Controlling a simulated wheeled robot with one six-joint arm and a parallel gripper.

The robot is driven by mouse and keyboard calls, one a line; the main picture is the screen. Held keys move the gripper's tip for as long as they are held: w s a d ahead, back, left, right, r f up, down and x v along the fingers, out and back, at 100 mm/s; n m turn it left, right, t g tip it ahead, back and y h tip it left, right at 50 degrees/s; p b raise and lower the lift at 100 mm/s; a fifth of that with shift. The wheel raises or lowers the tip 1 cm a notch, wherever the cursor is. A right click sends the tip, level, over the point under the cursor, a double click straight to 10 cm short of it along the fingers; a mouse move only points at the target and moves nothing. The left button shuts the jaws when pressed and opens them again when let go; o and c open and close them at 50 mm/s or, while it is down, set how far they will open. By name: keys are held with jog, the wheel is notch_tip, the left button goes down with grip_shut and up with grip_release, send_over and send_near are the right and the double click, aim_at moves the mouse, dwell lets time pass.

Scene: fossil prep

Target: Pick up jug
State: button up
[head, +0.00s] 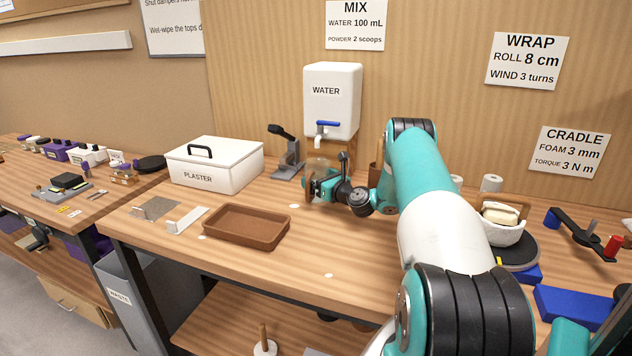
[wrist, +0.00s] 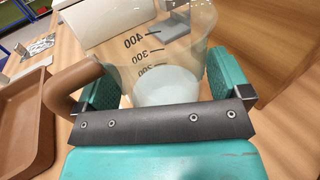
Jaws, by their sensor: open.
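The jug (wrist: 178,55) is a clear measuring jug with black graduation marks and a brown handle (wrist: 78,86). In the wrist view it stands between the two teal finger pads of my gripper (wrist: 160,80), with the handle to the left. The jaws are open around it; I cannot tell whether either pad touches it. A pale white area shows at the bottom of the jug. In the head view the jug (head: 317,165) is partly hidden behind my gripper (head: 320,184), below the tap of the water tank (head: 333,100).
A brown tray (head: 245,228) lies left of my gripper, with a white plaster box (head: 212,166) behind it. The bench front is clear near the middle.

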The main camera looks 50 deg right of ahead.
jog(key=c, duration=0.8)
jog(key=shift+o, duration=0.2)
jog(key=shift+r, duration=0.1)
